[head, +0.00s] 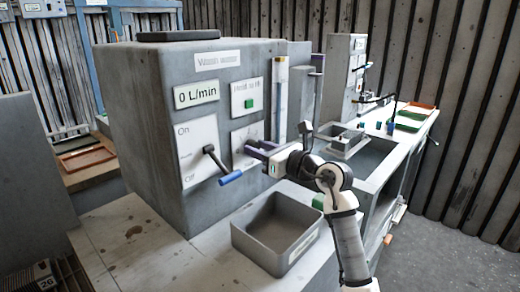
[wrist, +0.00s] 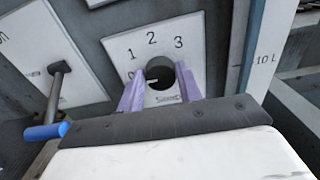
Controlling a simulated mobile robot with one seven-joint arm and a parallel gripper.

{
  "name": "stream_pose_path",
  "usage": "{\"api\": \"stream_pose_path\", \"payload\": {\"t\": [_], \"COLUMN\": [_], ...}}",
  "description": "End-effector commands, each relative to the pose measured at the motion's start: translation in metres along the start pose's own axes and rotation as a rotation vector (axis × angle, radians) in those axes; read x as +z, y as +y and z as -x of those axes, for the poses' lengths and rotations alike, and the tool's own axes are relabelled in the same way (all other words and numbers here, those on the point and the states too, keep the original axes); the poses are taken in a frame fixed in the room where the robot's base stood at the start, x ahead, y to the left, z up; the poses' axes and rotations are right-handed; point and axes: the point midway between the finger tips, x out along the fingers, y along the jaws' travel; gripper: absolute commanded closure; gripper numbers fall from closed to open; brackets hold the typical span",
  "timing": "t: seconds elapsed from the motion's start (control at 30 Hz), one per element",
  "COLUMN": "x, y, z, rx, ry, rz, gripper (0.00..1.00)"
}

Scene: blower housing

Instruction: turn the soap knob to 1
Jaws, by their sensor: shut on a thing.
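The soap knob (wrist: 160,74) is a dark round knob on a white plate in the wrist view. A short white pointer mark on it points left, toward the side of the 0. The figures 1, 2 and 3 run over it from upper left to upper right; the 0 is partly hidden by a finger. My gripper (wrist: 161,82) is shut on the knob, one purple finger on each side. In the head view my gripper (head: 257,149) reaches the lower right plate (head: 240,138) of the grey machine, and the knob itself is hidden.
A lever with a blue handle (head: 231,178) sticks out left of my gripper, on the On/Off plate (head: 197,140). A display reads 0 L/min (head: 196,95). A green button (head: 249,103) is above. A grey open bin (head: 277,233) stands below on the bench.

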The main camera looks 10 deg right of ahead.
Motion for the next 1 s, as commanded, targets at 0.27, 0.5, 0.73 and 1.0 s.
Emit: {"api": "stream_pose_path", "payload": {"t": [0.27, 0.5, 0.73, 1.0], "x": [0.0015, 0.0023, 0.0023, 0.0013], "y": [-0.0007, -0.0013, -0.0020, -0.0028], "z": [0.0003, 0.0000, 0.0002, 0.0005], "rx": [-0.001, 0.000, 0.000, -0.001], "ry": [-0.001, 0.000, 0.000, -0.001], "rz": [-0.130, -0.329, -0.518, -0.681], "gripper": [0.88, 0.88, 0.88, 0.88]}}
